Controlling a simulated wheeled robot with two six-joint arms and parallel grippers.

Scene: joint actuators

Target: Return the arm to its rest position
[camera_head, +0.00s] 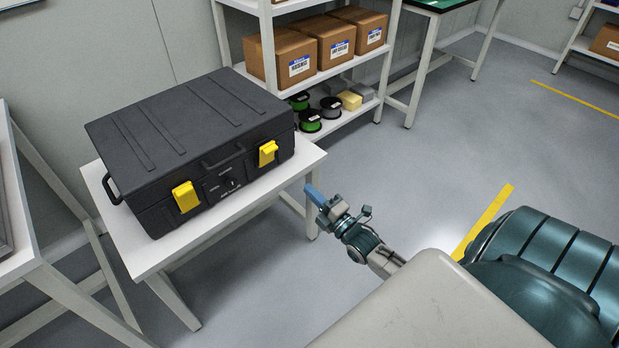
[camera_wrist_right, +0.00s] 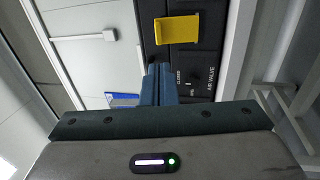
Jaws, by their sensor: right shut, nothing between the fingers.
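My right gripper (camera_head: 314,194) is in the middle of the head view, just off the right front corner of the white table. Its blue fingers are shut together with nothing between them. In the right wrist view the shut fingers (camera_wrist_right: 159,84) point toward the black case (camera_wrist_right: 195,55). The case (camera_head: 190,140) is closed and sits on the table (camera_head: 215,225). Its two yellow latches show, the left one (camera_head: 186,197) and the right one (camera_head: 267,153). One yellow latch (camera_wrist_right: 177,30) shows in the wrist view. My left gripper is not in view.
A white shelf (camera_head: 335,72) behind holds cardboard boxes (camera_head: 337,45) and several spools (camera_head: 311,122). Another white table edge (camera_head: 28,255) stands at the left. The floor (camera_head: 455,120) right of the gripper is open, with yellow lines.

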